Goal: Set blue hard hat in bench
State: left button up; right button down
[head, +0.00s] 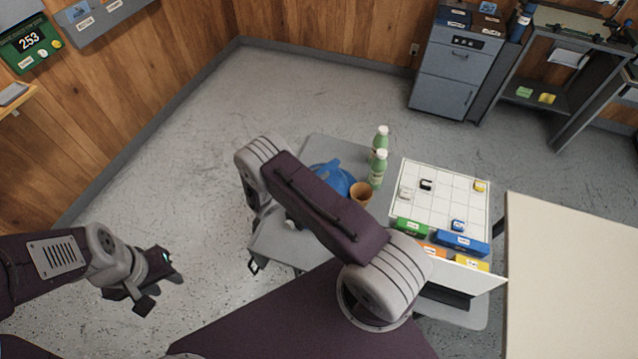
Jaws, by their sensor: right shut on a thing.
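The blue hard hat (330,177) is partly hidden behind my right arm, over the grey bench (325,146). I cannot tell whether it touches the bench top. My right arm reaches over the bench and bends down beside the hat. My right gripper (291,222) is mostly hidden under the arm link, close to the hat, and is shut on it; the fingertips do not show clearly. My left gripper (160,291) is open and empty above the floor, left of the bench and apart from it.
Two green bottles (377,168) and an orange-brown cup (361,193) stand close right of the hat. A white gridded board (440,190) with small blocks and coloured boxes is further right. A beige table (570,270) is at right. Floor on the left is clear.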

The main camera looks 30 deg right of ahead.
notch_tip(320, 180, up, 18)
jog(key=b, duration=0.1)
dwell(0.4)
jog(key=shift+a, duration=0.1)
jog(key=s+a+f+n+t+y+b, duration=0.25)
jog(key=a+f, duration=0.25)
jog(key=a, duration=0.4)
jog(key=s+a+f+n+t, duration=0.1)
jog(key=s+a+f+t, duration=0.1)
jog(key=s+f, duration=0.3)
jog(key=shift+s+n, duration=0.35)
jog(key=shift+s, duration=0.65)
jog(key=shift+f+h, duration=0.1)
jog(key=shift+h, duration=0.15)
